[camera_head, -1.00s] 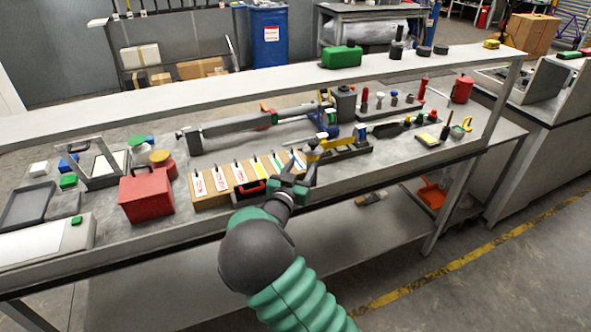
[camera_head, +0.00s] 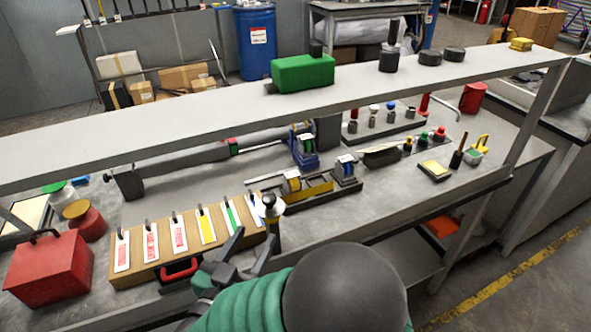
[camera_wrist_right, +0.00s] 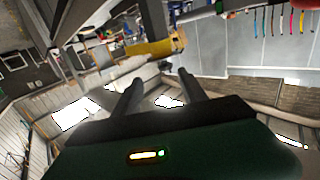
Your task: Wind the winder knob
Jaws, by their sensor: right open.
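A post with a dark rounded knob (camera_head: 268,204), a pale disc beside it and a yellowish stem stands at the front of the bench, right of the tag board. It looks like the winder knob, but I cannot be sure. My right gripper (camera_head: 250,248) is open, its dark fingers pointing up just below and left of this post; I cannot tell whether they touch it. In the right wrist view the two fingers (camera_wrist_right: 163,90) are apart with nothing gripped between them, and a yellow part (camera_wrist_right: 151,47) lies beyond. My left gripper is not in view.
A wooden board with coloured tags (camera_head: 150,272), a red box (camera_head: 48,268) and a black-and-red case (camera_head: 180,270) lie to the left. The overhead shelf (camera_head: 200,122) crosses above the bench, carrying a green case (camera_head: 303,73). Small fixtures (camera_head: 318,188) stand behind the post.

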